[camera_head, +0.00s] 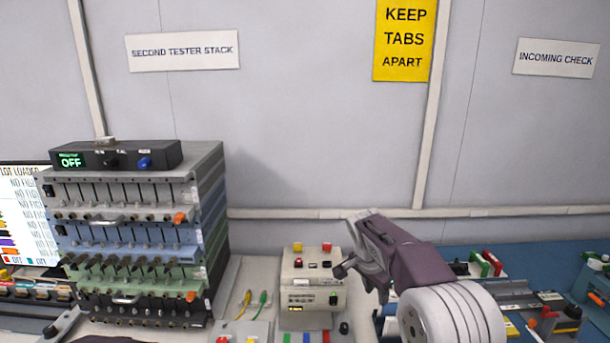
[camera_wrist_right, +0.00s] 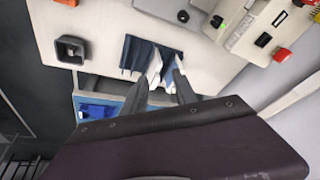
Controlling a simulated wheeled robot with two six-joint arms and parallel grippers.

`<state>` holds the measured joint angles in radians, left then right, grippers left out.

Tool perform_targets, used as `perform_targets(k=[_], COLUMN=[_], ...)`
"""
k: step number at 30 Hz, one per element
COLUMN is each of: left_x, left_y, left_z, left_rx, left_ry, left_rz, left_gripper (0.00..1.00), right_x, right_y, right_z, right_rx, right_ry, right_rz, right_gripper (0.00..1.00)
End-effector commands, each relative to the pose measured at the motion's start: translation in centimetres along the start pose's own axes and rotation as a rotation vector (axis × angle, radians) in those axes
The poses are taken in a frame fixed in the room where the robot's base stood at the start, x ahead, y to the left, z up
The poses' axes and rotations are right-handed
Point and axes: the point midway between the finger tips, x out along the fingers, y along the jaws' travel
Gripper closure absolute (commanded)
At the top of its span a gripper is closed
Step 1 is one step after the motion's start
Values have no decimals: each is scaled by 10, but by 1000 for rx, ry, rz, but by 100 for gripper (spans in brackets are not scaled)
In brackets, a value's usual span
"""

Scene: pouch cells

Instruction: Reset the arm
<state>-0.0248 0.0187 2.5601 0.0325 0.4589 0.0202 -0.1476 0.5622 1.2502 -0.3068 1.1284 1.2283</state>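My right gripper (camera_head: 360,281) is raised in the right half of the head view, in front of a small cream instrument (camera_head: 312,292).
A tall tester stack (camera_head: 130,235) with an OFF display stands at left, beside a screen (camera_head: 25,210). Yellow and green leads (camera_head: 252,302) lie between the stack and the instrument. A blue mat (camera_head: 560,262) with tools and parts is at right. Air above the bench is clear.

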Motion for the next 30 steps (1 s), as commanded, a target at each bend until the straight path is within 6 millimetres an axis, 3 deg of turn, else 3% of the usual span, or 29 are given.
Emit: perform_targets(k=[2,6,12,15,21,30], left_x=[-11,-21,-26,-24,-24,-24], left_y=[0,0,0,0,0,0], left_z=[-1,-2,-3,-2,-3,-3], left_rx=[0,0,0,0,0,0], left_ry=[0,0,0,0,0,0], left_rz=[0,0,0,0,0,0], left_gripper=[64,64,64,64,64,64], right_x=[-15,-20,2,18,23,23], right_y=[34,103,197,230,219,219], right_z=[7,47,135,173,170,170], right_rx=[-47,-211,-528,-708,-918,-933], right_ry=[-42,-139,-272,-323,-263,-264], right_rz=[3,-10,-59,-85,-163,-164], right_gripper=[66,66,66,66,66,66])
